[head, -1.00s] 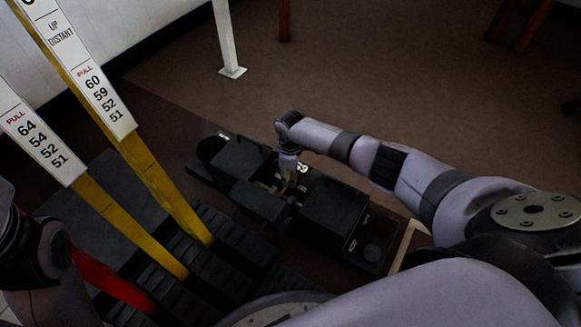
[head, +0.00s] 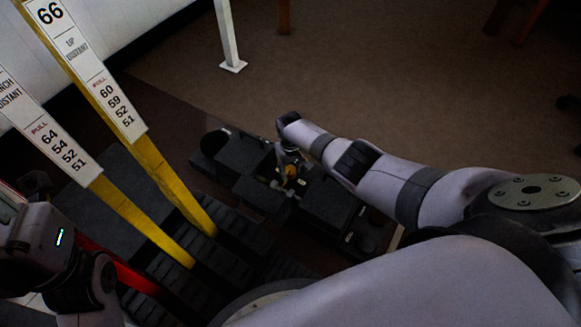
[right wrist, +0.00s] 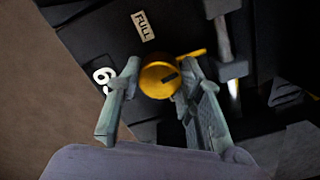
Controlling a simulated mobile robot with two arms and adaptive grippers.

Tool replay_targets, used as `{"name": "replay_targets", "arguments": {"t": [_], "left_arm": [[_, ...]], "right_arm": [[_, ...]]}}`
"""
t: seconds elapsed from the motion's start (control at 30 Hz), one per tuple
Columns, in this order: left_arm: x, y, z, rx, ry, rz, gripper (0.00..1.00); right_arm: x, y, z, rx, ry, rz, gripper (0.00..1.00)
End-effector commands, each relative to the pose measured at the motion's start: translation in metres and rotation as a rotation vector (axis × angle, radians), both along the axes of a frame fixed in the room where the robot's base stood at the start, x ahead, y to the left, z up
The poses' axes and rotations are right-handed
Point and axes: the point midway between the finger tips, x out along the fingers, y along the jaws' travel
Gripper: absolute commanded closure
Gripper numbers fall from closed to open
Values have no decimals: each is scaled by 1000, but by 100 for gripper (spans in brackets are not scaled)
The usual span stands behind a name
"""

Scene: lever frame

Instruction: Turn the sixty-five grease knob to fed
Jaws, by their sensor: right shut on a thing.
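The grease knob (right wrist: 159,79) is round and yellow with a short dark mark, in the right wrist view. My right gripper (right wrist: 160,68) is shut on it, one grey finger on each side. In the head view the yellow knob (head: 291,171) shows small under my right wrist, on a dark box unit. My left arm shows at the left edge of the head view; its fingers cannot be made out.
Two yellow levers with white number plates, a left one (head: 139,219) and a right one (head: 170,186), rise from the black lever frame (head: 235,240). A red lever (head: 118,271) is beside them. A white post (head: 228,38) stands at the back.

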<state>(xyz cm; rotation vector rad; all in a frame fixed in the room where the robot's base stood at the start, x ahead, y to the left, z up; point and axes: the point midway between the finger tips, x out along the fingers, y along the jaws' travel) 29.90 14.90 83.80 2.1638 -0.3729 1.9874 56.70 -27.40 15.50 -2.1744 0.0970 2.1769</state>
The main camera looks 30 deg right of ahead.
Motion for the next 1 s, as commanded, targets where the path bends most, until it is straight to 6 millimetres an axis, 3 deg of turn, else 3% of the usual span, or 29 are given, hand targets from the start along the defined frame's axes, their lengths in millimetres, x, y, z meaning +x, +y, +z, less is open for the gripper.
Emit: {"name": "replay_targets", "arguments": {"t": [1.0], "left_arm": [[-1,1,-7,1,46,-3,70]], "right_arm": [[0,1,0,0,3,-964,94]]}}
